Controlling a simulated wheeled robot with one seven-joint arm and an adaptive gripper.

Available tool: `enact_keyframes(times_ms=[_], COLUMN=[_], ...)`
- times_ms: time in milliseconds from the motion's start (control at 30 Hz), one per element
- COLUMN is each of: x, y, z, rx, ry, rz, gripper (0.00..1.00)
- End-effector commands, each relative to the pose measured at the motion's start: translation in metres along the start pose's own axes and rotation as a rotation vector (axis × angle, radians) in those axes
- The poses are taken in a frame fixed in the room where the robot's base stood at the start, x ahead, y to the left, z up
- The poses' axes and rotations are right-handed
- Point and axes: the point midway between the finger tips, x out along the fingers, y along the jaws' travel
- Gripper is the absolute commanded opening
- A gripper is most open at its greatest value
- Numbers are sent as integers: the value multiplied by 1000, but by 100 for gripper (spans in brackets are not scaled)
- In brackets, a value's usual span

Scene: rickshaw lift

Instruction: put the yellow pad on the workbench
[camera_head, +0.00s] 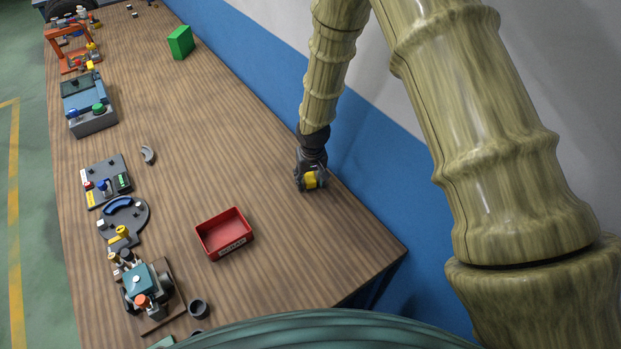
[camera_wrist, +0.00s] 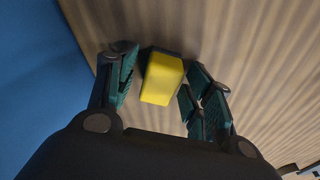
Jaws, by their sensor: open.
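The yellow pad (camera_wrist: 161,78) is a small block between the fingers of my gripper (camera_wrist: 158,92) in the wrist view. A dark strip shows along its far edge. My fingers are open, with a gap on the left side of the pad and a small one on the right. The pad looks to be at or very near the wooden workbench (camera_head: 180,150); I cannot tell if it touches. In the head view the yellow pad (camera_head: 311,180) shows at the end of my gripper (camera_head: 312,176), near the bench's right edge.
A red tray (camera_head: 224,234) stands on the bench left of and below my gripper. A green block (camera_head: 181,42) stands at the far end. Several fixtures, such as a grey-blue station (camera_head: 90,105), line the left edge. The bench middle is clear. A blue and grey wall (camera_head: 390,150) is at the right.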

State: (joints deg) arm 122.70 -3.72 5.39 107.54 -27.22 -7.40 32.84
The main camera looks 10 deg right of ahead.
Motion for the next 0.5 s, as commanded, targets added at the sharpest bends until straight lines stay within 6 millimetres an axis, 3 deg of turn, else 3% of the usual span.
enact_keyframes(times_ms=[500], x=[-50], y=[0], z=[-1], rx=[0], ry=[2], rz=[-1], gripper=[51])
